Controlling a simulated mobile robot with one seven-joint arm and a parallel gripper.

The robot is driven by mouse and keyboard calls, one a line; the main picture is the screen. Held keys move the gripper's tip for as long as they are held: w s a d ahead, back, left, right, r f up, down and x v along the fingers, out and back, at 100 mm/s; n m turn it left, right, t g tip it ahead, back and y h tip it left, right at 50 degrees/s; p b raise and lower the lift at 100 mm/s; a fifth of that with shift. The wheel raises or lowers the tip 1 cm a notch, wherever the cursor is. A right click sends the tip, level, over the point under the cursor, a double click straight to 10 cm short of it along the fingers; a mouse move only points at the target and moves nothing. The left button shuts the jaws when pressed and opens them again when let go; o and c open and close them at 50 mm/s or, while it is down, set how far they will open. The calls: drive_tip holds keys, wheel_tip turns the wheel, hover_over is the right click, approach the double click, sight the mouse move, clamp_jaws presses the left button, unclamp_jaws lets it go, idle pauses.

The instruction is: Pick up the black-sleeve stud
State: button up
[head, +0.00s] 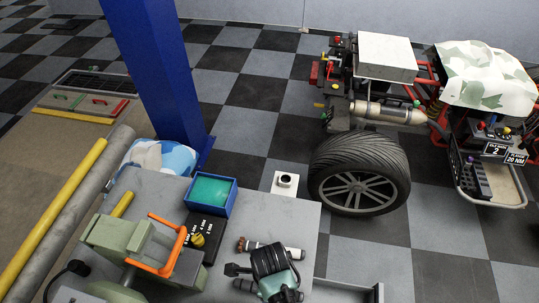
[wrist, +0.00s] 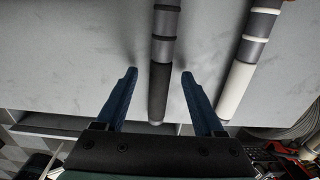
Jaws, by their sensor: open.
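The black-sleeve stud (wrist: 159,82) lies on the grey tabletop in the wrist view, running up and down the picture, with its black sleeve towards the table edge. My gripper (wrist: 158,75) is open, with one blue finger on each side of the sleeve and a visible gap on both sides. Whether the fingertips are level with the stud or above it I cannot tell. In the head view my gripper and wrist hide most of this stud. A white-sleeve stud (wrist: 236,88) lies to its right, roughly alongside; it also shows in the head view (head: 292,252).
A blue bin with a green inside (head: 210,191), a black box with a yellow knob (head: 199,238) and a grey-green device with an orange handle (head: 135,246) stand on the table (head: 262,222). A wheeled vehicle (head: 360,174) stands beyond.

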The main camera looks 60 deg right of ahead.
drive_tip(key=shift+f, duration=0.15)
clamp_jaws()
drive_tip(key=shift+w, duration=0.1)
idle(0.4)
